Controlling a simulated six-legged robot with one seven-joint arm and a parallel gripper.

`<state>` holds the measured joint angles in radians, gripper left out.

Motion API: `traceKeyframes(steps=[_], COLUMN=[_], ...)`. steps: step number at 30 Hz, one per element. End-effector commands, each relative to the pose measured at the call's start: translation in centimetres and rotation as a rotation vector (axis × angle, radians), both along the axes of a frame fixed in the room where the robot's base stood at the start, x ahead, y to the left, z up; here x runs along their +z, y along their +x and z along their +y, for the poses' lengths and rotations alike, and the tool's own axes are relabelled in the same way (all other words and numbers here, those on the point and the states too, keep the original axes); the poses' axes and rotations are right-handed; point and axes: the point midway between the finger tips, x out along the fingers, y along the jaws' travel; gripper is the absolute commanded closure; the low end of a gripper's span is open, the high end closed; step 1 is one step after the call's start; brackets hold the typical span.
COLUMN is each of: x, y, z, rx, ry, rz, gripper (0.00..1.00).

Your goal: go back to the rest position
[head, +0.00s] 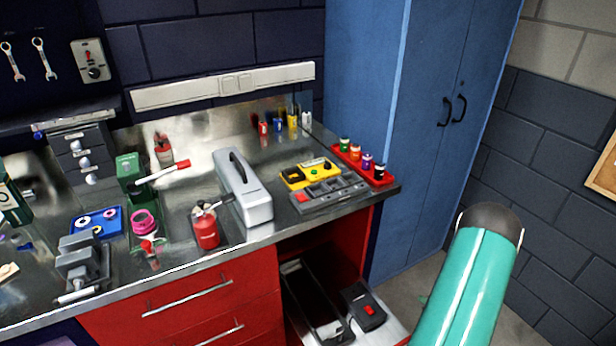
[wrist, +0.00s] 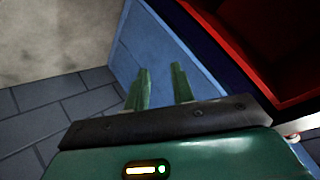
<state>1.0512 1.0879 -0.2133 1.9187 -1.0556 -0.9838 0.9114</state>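My gripper (wrist: 162,84) shows in the wrist view with its two green fingers apart and nothing between them. It is clear of the bench, with the blue cabinet (wrist: 190,45) behind the fingers.
The metal bench (head: 180,262) holds a toolbox (head: 242,190), a red can (head: 205,228), a vise (head: 82,262) and a red rack (head: 362,164) of small bottles. The tall blue cabinet (head: 400,130) stands right of the bench.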

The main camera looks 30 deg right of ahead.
Motion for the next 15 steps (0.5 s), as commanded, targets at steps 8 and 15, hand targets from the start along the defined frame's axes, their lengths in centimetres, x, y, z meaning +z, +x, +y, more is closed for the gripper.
traceKeyframes(steps=[8,15], x=[11.9,21.7], y=[8.4,13.2], z=[0.0,4.1], rx=[0.025,0.043], ry=[-0.235,-0.364], rz=[0.125,0.211], gripper=[0.75,0.75])
